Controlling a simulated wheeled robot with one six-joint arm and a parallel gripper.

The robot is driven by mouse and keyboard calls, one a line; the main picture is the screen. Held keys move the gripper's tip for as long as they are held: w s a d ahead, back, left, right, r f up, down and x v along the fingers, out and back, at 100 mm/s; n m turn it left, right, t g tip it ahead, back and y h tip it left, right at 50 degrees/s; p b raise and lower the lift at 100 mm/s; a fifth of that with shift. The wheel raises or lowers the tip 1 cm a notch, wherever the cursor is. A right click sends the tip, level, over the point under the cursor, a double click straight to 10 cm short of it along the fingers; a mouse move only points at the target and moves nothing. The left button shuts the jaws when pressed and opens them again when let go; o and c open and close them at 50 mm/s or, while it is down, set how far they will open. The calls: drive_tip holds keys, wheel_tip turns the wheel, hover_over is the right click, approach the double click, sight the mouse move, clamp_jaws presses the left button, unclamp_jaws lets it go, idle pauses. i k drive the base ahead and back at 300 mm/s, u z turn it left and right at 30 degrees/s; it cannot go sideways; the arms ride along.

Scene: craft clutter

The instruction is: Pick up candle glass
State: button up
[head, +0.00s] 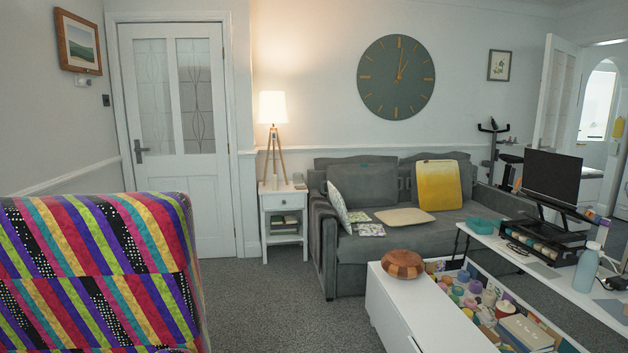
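I cannot pick out the candle glass for certain. Several small jars, pots and craft items (468,292) crowd together in and around the low white unit (393,312) at the lower right. They are too small and too close together to tell which one, if any, is the candle glass. My gripper is not in view.
A white desk (585,297) with a monitor (552,178) and blue bottle (586,268) stands right. A striped chair (95,270) fills the left. Grey carpet (270,310) is clear between.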

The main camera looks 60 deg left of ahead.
sight(297, 177)
drive_tip(key=i, duration=0.6)
drive_tip(key=u, duration=2.45)
drive_tip(key=i, duration=4.7)
drive_tip(key=u, duration=1)
drive_tip(key=i, duration=1.65)
drive_tip(key=z, duration=0.15)
